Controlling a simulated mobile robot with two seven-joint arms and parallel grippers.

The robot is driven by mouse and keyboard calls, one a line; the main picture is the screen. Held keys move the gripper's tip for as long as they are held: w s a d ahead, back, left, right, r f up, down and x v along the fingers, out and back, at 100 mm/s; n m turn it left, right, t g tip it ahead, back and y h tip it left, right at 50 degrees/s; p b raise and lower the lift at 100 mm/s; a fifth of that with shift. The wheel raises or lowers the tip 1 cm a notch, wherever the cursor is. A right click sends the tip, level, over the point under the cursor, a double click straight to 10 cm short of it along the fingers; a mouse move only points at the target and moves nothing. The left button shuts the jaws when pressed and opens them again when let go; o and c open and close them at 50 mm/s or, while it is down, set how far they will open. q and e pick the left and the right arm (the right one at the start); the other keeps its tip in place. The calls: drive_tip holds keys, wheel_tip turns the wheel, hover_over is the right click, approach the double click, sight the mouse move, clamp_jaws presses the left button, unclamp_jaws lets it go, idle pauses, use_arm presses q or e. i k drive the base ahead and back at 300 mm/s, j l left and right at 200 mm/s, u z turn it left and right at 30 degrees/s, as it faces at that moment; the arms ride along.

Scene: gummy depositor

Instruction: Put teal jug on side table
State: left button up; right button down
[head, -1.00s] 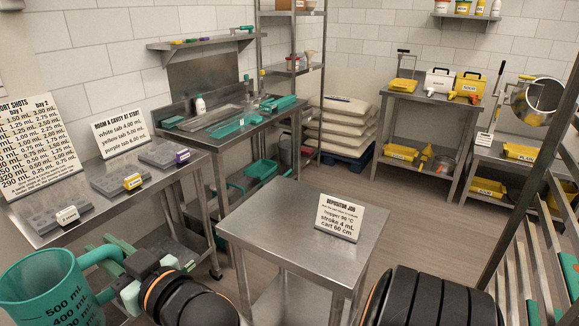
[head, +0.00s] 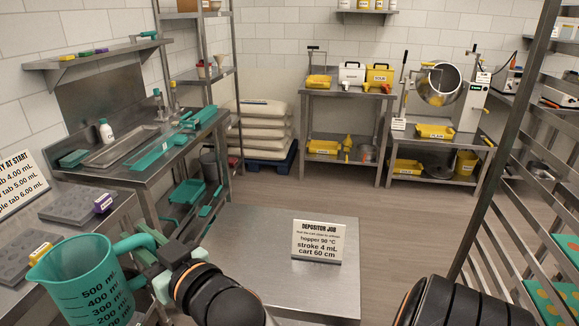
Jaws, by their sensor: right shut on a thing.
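The teal jug (head: 85,285) is at the lower left of the head view, with dark mL marks on its side. It looks upright, and its base is cut off by the bottom edge. My right gripper (head: 146,262) is shut on the jug's handle (head: 130,245), on the jug's right side; the fingertips are partly hidden. My left gripper is not in view. A small steel table (head: 250,240) stands to the right of the jug, partly behind my arm. It looks like the side table.
A "Depositor job" sign (head: 318,241) stands on the small table; the top around it is bare. A bench with grey moulds (head: 72,205) is behind the jug at left. A steel rack (head: 500,200) stands at right. Open floor (head: 340,195) lies beyond the table.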

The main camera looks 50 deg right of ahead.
sight(248, 277)
drive_tip(key=i+j+z, duration=0.2)
drive_tip(key=z, duration=0.25)
drive_tip(key=i+j+z, duration=0.55)
drive_tip(key=j+z, duration=0.15)
drive_tip(key=z, duration=0.15)
drive_tip(key=i+j+z, duration=0.15)
drive_tip(key=j+z, duration=0.25)
